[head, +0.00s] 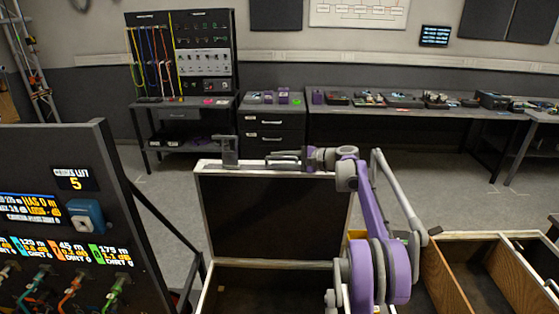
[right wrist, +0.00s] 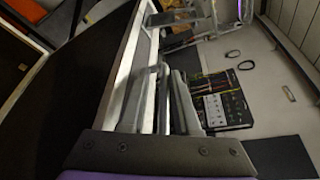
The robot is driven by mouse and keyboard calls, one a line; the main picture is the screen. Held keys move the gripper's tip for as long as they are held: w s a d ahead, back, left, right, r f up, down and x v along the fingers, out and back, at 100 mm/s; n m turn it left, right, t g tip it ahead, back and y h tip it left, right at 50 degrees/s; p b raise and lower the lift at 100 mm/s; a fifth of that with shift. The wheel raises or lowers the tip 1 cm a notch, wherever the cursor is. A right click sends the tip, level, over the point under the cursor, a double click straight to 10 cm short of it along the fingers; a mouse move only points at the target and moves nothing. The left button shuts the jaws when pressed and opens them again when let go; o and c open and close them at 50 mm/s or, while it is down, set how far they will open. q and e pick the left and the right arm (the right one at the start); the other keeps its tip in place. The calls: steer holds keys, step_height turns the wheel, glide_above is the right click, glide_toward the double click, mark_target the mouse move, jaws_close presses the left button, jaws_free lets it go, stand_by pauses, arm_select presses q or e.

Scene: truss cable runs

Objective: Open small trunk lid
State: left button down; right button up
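The small trunk (head: 262,278) stands in front of me in the head view, with a dark inside. Its lid (head: 270,215) is raised to about upright, with a dark inner panel and a pale rim. A grey upright fitting (head: 228,153) stands at the left end of the lid's top edge. My right gripper (head: 272,162) is at the top edge of the lid, pointing left. In the right wrist view, its grey fingers (right wrist: 177,100) lie close beside the pale lid edge (right wrist: 128,75). Whether they grip anything is unclear.
A dark panel with a display and coloured cables (head: 60,225) stands close at the left. An open wooden-sided case (head: 490,270) is at the right. A workbench (head: 420,110) and drawer unit (head: 275,125) line the back wall. Clear floor lies behind the lid.

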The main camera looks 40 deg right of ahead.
steer(key=b+v, duration=0.1)
steer(key=v, duration=1)
steer(key=shift+w, duration=0.1)
